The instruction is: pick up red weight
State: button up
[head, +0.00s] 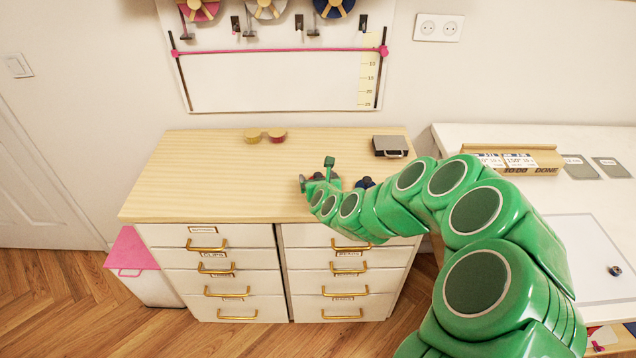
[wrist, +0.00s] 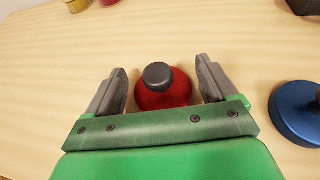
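The red weight (wrist: 163,92) is a round red base with a dark grey knob on top. It stands upright on the wooden cabinet top (head: 220,170). In the wrist view my open gripper (wrist: 162,80) has one finger on each side of it, with a visible gap on both sides. In the head view my gripper (head: 320,180) is over the cabinet top, and the red weight is mostly hidden behind it.
A blue weight (wrist: 298,112) stands just right of my gripper. Yellow (head: 252,136) and red (head: 277,136) round items lie at the back. A dark box (head: 390,146) sits at the back right. The left of the top is clear.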

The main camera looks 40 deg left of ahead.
aim_at(318, 174)
jog(key=c, duration=1.1)
jog(key=shift+o, duration=0.2)
jog(key=shift+r, duration=0.1)
jog(key=shift+r, duration=1.7)
jog(key=a+r+v, duration=0.1)
jog(key=r+v, duration=0.2)
jog(key=v, duration=1.3)
jog(key=shift+r, duration=0.15)
